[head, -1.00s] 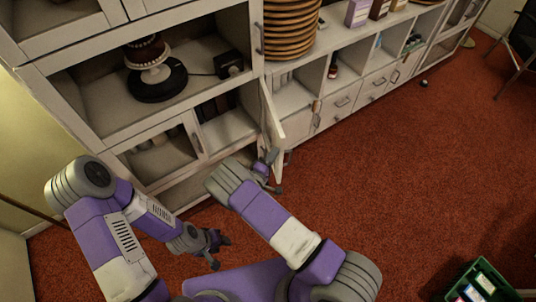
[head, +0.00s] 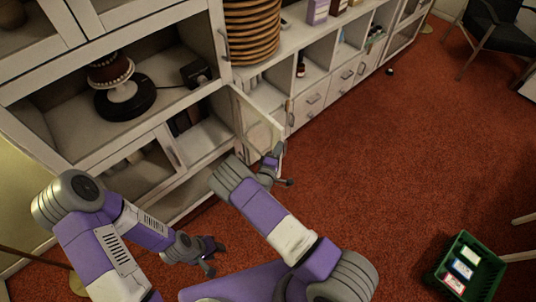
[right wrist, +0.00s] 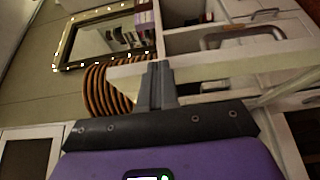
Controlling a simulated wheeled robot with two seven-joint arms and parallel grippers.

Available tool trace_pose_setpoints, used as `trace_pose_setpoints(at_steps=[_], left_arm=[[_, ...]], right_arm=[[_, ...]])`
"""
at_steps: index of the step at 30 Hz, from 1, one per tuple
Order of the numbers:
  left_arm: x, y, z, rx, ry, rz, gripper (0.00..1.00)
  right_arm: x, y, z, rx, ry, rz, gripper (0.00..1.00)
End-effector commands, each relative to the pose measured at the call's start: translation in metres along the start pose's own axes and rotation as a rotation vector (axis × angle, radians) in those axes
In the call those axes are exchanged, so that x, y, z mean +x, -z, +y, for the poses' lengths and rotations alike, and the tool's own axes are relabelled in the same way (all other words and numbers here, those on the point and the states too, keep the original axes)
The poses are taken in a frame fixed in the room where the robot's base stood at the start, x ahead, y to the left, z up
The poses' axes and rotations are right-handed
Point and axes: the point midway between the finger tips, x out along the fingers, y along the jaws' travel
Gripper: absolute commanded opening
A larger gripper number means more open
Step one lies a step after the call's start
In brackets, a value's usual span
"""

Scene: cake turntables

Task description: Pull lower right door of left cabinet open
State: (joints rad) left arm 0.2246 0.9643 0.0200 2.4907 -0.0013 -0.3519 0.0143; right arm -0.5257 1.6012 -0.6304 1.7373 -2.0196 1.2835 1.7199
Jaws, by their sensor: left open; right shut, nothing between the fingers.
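The lower right door (head: 262,124) of the left cabinet (head: 92,152) stands ajar, swung outward, with dark items visible in the compartment behind it. My right gripper (head: 276,168) is shut and empty, close to the door's free edge near its lower end. Whether it touches the door I cannot tell. In the right wrist view its closed fingers (right wrist: 158,84) stand in front of a pale, panel-like edge. My left gripper (head: 210,256) is open and empty, low over the carpet in front of the cabinet and away from the door.
A cake on a turntable (head: 124,97) stands on the shelf above. Stacked brown plates (head: 252,32) are on the right-hand unit, which has drawers (head: 312,97). A green crate (head: 468,270) sits on the carpet at lower right.

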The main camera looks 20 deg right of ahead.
Motion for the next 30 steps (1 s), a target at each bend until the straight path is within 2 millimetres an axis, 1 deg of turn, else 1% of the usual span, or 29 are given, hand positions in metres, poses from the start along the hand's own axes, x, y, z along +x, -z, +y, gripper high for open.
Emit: trace_pose_setpoints(at_steps=[1, 6, 12, 18, 30], left_arm=[[0.000, 0.000, 0.000, 0.000, 0.000, 0.000, 0.43], [0.001, 0.000, -0.001, 0.000, 0.000, 0.000, 0.43], [0.002, 0.000, -0.001, 0.000, 0.000, 0.000, 0.43], [0.003, 0.000, -0.001, 0.000, 0.000, 0.000, 0.43], [0.002, 0.000, -0.001, 0.000, 0.000, 0.000, 0.43]], right_arm=[[0.010, -0.008, 0.000, 0.001, -0.001, -0.004, 0.00], [0.037, -0.024, 0.000, 0.001, -0.001, -0.005, 0.00], [0.056, -0.033, 0.000, 0.002, -0.001, -0.004, 0.00], [0.061, -0.035, 0.000, 0.002, -0.001, -0.002, 0.00], [0.059, -0.034, 0.000, 0.002, -0.001, -0.002, 0.00]])
